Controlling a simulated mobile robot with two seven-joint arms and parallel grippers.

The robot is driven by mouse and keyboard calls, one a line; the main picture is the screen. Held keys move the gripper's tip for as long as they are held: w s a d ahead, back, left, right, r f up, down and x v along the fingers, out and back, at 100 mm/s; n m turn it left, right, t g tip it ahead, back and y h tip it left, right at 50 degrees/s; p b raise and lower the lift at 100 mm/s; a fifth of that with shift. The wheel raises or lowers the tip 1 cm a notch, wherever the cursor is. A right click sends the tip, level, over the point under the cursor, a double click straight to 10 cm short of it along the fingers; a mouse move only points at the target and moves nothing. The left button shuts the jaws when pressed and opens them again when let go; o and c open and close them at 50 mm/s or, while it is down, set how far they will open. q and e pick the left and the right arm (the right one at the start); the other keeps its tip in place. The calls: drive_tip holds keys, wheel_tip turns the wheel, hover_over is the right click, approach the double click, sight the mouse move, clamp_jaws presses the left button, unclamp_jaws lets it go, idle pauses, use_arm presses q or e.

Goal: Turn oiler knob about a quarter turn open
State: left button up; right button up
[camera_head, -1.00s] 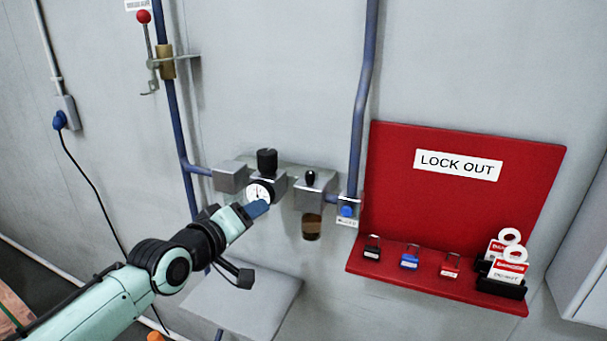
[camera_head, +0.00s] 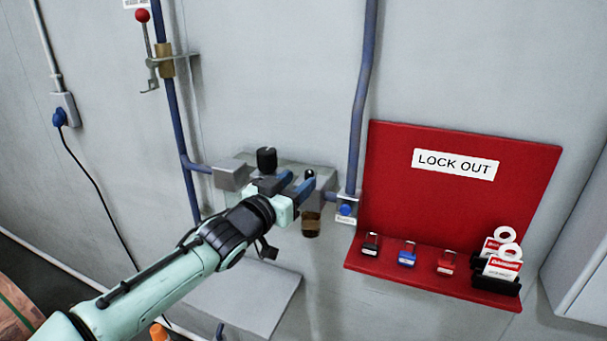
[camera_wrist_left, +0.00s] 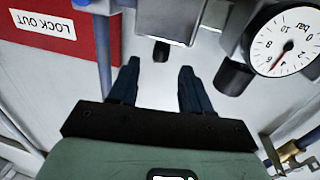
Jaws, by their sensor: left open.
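The oiler knob (camera_head: 310,173) is small and black, on top of the oiler, whose amber bowl (camera_head: 311,224) hangs below. In the left wrist view, which is upside down, the knob (camera_wrist_left: 161,50) shows just beyond and between the fingertips. My left gripper (camera_head: 297,181) is open, its blue fingers pointing at the knob; it also shows in the left wrist view (camera_wrist_left: 158,68). Nothing is between its fingers, and they look apart from the knob. The gripper hides most of the oiler body in the head view. My right gripper is not in view.
Left of the oiler is a larger black regulator knob (camera_head: 266,160); its gauge (camera_wrist_left: 285,40) shows in the wrist view. A blue pipe (camera_head: 361,90) rises right of the oiler. A red lockout board (camera_head: 520,185) with padlocks is further right. A grey shelf (camera_head: 235,298) lies below.

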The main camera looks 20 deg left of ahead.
sight(307, 172)
use_arm(q)
drive_tip(key=shift+w+d, duration=0.15)
drive_tip(key=shift+w, duration=1.55)
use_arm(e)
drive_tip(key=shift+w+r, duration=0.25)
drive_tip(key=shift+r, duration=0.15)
use_arm(q)
drive_tip(key=shift+s, duration=0.1)
clamp_jaws()
drive_tip(key=shift+w+a+r+m+g+h+p, duration=0.15)
drive_tip(key=shift+m+g+h+p, duration=0.4)
drive_tip(key=shift+m+h+p, duration=0.65)
drive_tip(key=shift+a+m+g+h+p, duration=0.25)
drive_tip(key=shift+m+g+h+p, duration=0.4)
drive_tip(key=shift+h, duration=1)
drive_tip(key=shift+w+a+r+m+g+h+p, duration=0.15)
drive_tip(key=shift+m+g+h+p, duration=0.25)
drive_tip(key=shift+m+h+p, duration=0.6)
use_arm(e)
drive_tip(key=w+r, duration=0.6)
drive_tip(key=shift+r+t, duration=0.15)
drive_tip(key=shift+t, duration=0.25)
use_arm(q)
drive_tip(key=shift+f+h, duration=0.15)
drive_tip(key=shift+h, duration=0.4)
